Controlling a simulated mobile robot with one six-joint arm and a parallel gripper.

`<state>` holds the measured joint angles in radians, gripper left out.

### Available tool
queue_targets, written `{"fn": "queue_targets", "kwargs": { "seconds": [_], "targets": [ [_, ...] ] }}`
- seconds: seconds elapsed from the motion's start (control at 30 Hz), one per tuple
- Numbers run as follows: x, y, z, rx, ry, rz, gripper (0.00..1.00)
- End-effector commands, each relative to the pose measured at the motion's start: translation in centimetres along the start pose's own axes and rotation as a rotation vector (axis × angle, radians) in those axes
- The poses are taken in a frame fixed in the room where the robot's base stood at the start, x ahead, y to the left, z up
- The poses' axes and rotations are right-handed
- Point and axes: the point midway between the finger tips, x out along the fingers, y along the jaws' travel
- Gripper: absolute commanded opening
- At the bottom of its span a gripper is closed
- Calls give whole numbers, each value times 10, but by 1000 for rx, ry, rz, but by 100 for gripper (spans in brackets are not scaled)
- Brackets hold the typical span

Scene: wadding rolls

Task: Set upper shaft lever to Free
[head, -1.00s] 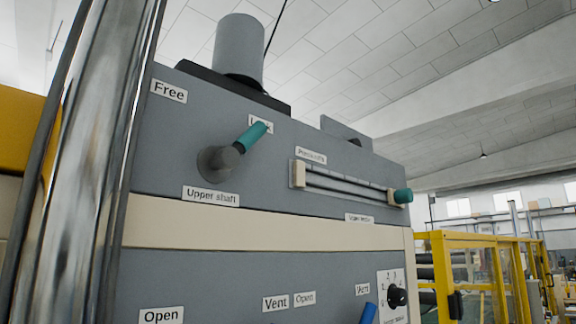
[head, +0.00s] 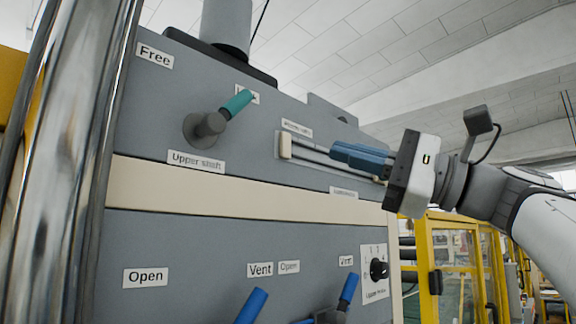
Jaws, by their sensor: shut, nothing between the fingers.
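The upper shaft lever (head: 236,104) has a teal grip on a dark grey round hub, on the grey panel above the "Upper shaft" label (head: 196,161). Its grip points up and right, over a label that it partly covers. The "Free" label (head: 154,55) is up and left of the hub. My gripper (head: 334,152) is to the right of the lever, its blue fingers shut and empty, pointing left. It is in front of the slider track and apart from the lever.
The slider track (head: 286,147) is partly hidden behind my gripper. Below are blue levers (head: 251,306), "Vent" and "Open" labels, and a black knob (head: 379,269). A shiny metal post (head: 75,170) stands at the left. Yellow fencing (head: 455,265) is at the right.

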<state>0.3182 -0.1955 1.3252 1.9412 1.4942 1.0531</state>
Motion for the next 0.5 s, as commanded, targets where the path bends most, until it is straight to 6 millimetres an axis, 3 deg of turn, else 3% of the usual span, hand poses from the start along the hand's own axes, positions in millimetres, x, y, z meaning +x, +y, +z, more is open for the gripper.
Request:
{"fn": "queue_targets", "kwargs": {
  "seconds": [0.3,0.5],
  "targets": [
    [2,0,0,0,2,0,0],
    [21,-1,1,1,0,2,0]
  ]
}}
